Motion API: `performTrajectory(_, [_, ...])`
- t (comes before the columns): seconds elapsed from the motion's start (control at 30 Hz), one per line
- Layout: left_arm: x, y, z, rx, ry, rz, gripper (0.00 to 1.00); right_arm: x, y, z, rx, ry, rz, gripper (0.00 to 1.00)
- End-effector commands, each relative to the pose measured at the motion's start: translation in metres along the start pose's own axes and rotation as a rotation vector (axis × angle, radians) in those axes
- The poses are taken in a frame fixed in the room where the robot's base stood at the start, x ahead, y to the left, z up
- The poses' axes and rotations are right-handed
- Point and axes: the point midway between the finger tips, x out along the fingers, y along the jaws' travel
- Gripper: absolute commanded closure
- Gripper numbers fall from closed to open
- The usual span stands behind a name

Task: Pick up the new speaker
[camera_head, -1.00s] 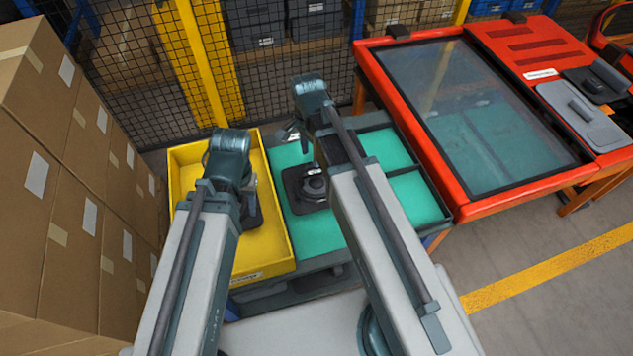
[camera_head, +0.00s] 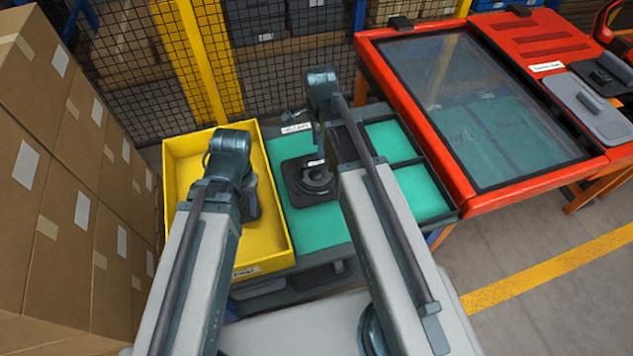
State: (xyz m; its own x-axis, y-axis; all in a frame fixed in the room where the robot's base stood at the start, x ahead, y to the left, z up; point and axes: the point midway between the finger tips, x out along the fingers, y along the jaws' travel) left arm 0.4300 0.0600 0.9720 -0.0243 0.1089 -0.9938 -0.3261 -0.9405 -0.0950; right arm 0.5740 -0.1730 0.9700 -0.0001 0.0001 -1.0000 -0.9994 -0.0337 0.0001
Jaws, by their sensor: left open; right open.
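A black speaker (camera_head: 309,181) with a round raised centre and a square base lies on the green-lined tray (camera_head: 296,222). A second dark, square-cornered thing, likely another speaker (camera_head: 251,204), is in the yellow bin (camera_head: 262,259), partly covered by my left arm. I cannot tell from labels which is the new one. My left gripper (camera_head: 246,184) is over the yellow bin at that dark part, open, its fingers mostly hidden by the wrist. My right gripper (camera_head: 309,118) is open above the back of the green tray, beyond the black speaker and apart from it.
A red-framed glass-topped case (camera_head: 480,120) stands right of the green tray, with grey handled pieces (camera_head: 588,108) on its right. Stacked cardboard boxes (camera_head: 75,200) wall the left. A mesh fence (camera_head: 120,60) and yellow post (camera_head: 190,50) stand behind.

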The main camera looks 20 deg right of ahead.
Motion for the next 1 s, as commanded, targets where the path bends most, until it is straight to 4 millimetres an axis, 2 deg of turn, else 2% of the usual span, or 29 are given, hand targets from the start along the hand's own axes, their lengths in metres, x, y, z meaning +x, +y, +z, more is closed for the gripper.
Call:
performTrajectory(0.03, [0.015, 0.001, -0.001, 0.0, 0.0, 0.0, 0.5, 0.015, 0.0, 0.0, 0.0, 0.0, 0.0, 0.47])
performTrajectory(0.13, [0.028, 0.003, -0.002, 0.0, 0.0, 0.0, 0.5, 0.028, 0.0, 0.0, 0.0, 0.0, 0.0, 0.47])
performTrajectory(0.57, [0.039, 0.004, -0.002, 0.0, 0.0, 0.0, 0.5, 0.04, 0.0, 0.001, -0.001, 0.0, 0.0, 0.47])
performTrajectory(0.9, [0.079, 0.008, -0.005, 0.0, 0.0, 0.0, 0.5, 0.08, 0.001, 0.006, 0.0, 0.0, 0.0, 0.47])
performTrajectory(1.0, [0.086, 0.008, -0.005, 0.0, 0.0, 0.0, 0.5, 0.086, 0.001, 0.006, 0.0, 0.0, 0.0, 0.47])
